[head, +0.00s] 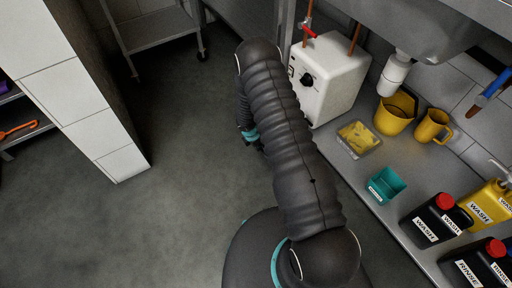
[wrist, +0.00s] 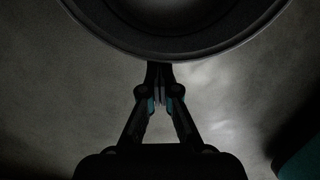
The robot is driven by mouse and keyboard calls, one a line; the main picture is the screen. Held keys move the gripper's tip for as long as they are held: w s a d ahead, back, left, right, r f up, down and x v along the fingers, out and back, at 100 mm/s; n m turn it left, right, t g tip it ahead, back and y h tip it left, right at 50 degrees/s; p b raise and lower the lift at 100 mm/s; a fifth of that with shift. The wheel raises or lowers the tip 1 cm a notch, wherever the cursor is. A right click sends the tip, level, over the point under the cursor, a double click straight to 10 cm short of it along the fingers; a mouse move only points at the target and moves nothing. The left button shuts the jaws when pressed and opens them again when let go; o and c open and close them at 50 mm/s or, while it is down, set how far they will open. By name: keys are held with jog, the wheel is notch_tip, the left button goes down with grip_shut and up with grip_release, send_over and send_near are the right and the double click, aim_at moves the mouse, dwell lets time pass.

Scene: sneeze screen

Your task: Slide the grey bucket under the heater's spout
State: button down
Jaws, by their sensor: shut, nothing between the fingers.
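A dark round vessel with a pale rim, which looks like the grey bucket (wrist: 160,46), fills the top of the wrist view, cut off by the frame. My gripper (wrist: 162,76) is shut and empty, its fingers pointing at the near side of the vessel. I cannot tell whether the fingertips touch it. In the head view my arm hides the bucket and most of my gripper. The white heater (head: 328,78), a box with a black knob and copper pipes, stands at upper right. I cannot make out its spout.
The counter (head: 345,178) at right holds a yellow bucket (head: 394,113), a yellow jug (head: 432,127), a tub of yellow pieces (head: 359,138), a teal tub (head: 386,185) and several bottles. A tiled pillar (head: 85,95) stands left. Grey floor (head: 190,190) between is clear.

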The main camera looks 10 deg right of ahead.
jog(key=shift+d, duration=0.2)
jog(key=s+a+r, duration=0.2)
jog(key=a+r, duration=0.4)
jog(key=r, duration=0.3)
jog(key=shift+a+r, duration=0.25)
jog(key=shift+r, duration=0.1)
